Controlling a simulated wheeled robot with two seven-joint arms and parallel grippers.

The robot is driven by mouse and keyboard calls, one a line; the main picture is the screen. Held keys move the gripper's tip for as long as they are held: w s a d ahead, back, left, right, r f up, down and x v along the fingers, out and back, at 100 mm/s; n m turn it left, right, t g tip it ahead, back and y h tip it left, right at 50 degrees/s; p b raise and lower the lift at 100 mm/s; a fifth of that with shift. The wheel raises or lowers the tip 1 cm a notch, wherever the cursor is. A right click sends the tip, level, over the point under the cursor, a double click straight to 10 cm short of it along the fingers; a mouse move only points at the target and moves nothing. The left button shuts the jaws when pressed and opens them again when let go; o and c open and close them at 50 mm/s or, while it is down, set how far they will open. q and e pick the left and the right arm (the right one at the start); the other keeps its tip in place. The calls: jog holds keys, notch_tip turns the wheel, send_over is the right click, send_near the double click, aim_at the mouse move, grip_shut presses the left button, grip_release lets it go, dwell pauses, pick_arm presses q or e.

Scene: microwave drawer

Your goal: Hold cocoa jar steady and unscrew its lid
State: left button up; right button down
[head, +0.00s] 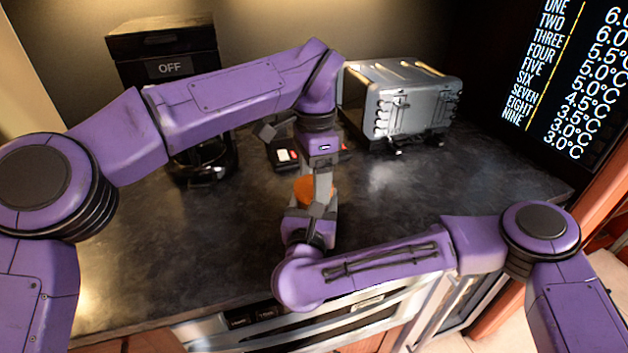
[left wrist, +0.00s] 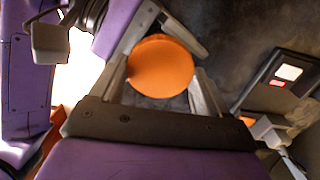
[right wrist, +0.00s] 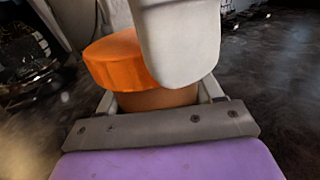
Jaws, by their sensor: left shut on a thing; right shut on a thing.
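The cocoa jar stands on the dark counter, mostly hidden by my grippers in the head view. Its round orange lid (head: 308,189) is on top; it fills the middle of the left wrist view (left wrist: 160,67). In the right wrist view the lid (right wrist: 112,60) sits on the brownish jar body (right wrist: 155,98). My left gripper (head: 320,180) points down from above and is shut on the lid, a finger on either side. My right gripper (head: 318,212) comes in low from the front and is shut on the jar body below the lid.
A silver toaster (head: 405,98) stands behind at the right. A black coffee machine with an OFF label (head: 172,68) stands at the back left. A small dark device with red and white buttons (head: 287,155) lies behind the jar. The counter to the right (head: 460,185) is clear.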

pick_arm(q)
jog(key=shift+r, duration=0.55)
jog(key=shift+w+r, duration=0.1)
jog(key=shift+r, duration=1.9)
pick_arm(e)
jog(key=shift+c, duration=0.5)
grip_release()
jog(key=shift+s, duration=0.1)
